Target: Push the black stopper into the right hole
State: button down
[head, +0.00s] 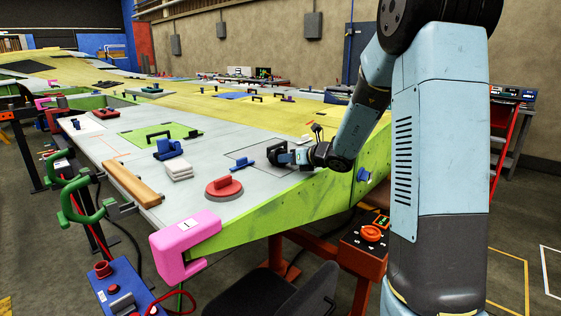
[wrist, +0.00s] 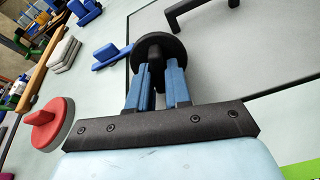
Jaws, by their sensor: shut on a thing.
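The black stopper (wrist: 158,48) shows in the wrist view as a round black disc at the tips of my gripper (wrist: 159,78). The two blue fingers are shut on it. In the head view my gripper (head: 293,156) reaches in from the right, low over the pale wing surface, with the stopper (head: 276,153) at its left end. I cannot tell whether the stopper touches the surface. I cannot make out the right hole in either view.
A grey panel with a black handle (wrist: 200,10) lies beside the stopper. A red round-based piece (head: 224,188), white blocks (head: 177,170) and a blue piece (head: 167,148) stand leftward. A pink clamp (head: 185,242) grips the near corner. The green edge (head: 310,196) runs below my gripper.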

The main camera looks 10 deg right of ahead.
jog(key=shift+r, duration=3.05)
